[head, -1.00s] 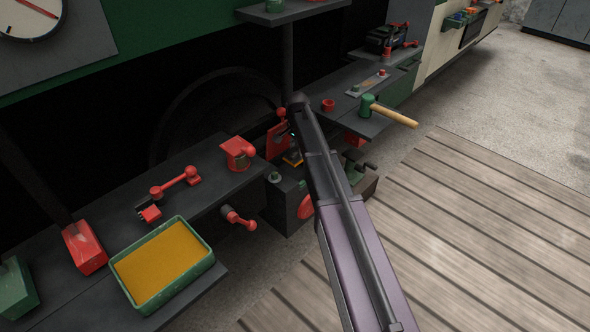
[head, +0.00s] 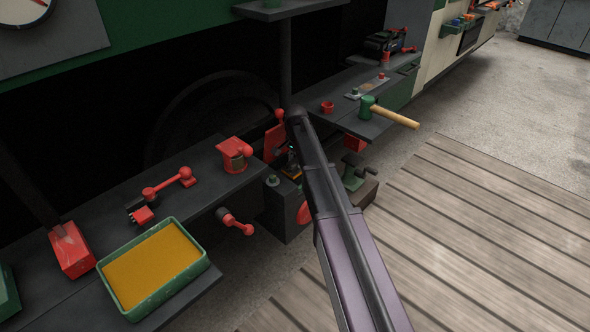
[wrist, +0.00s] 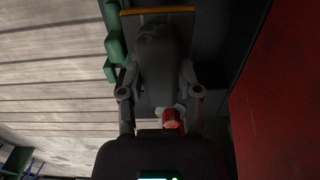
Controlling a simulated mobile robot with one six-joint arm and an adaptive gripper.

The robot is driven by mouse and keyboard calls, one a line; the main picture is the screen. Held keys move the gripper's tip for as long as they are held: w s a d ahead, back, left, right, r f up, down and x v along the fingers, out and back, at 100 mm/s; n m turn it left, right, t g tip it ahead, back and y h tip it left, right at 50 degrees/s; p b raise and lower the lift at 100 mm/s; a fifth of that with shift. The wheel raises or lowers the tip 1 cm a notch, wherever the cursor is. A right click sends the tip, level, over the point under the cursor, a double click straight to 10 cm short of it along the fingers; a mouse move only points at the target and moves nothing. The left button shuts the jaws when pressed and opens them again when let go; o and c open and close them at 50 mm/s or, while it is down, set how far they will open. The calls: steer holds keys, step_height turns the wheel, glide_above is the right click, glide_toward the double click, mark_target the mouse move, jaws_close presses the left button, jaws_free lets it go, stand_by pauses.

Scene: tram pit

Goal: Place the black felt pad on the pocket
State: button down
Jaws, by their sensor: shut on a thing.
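My gripper (wrist: 160,90) shows in the wrist view, its two fingers on either side of a dark grey piece (wrist: 157,50). It is shut on this piece, which I take to be the black felt pad; its outline blends into the dark surface behind. An orange-edged dark plate (wrist: 157,11) lies just beyond it; I cannot tell whether they touch. I cannot clearly make out the pocket.
A red panel (wrist: 275,100) stands close on the right in the wrist view, with green parts (wrist: 114,40) at left. In the head view a green vise-like part (head: 355,172) is right of my arm, below a shelf with a mallet (head: 388,114). A yellow-lined tray (head: 206,262) stands left.

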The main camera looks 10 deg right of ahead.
mark_target(296, 169)
steer(key=shift+f+b, duration=1.75)
steer(key=shift+f, duration=0.1)
steer(key=shift+f, duration=0.3)
steer(key=c, duration=0.6)
jaws_free()
steer(key=shift+r, duration=0.1)
steer(key=shift+r, duration=0.15)
step_height(296, 169, up, 12)
steer(key=p, duration=1.2)
steer(key=shift+r, duration=0.1)
steer(key=s+n, duration=0.3)
steer(key=s, duration=0.6)
steer(key=s+n, duration=0.4)
steer(key=s, duration=0.6)
steer(key=s+n, duration=0.3)
steer(key=s, duration=0.7)
steer(key=shift+n, duration=0.4)
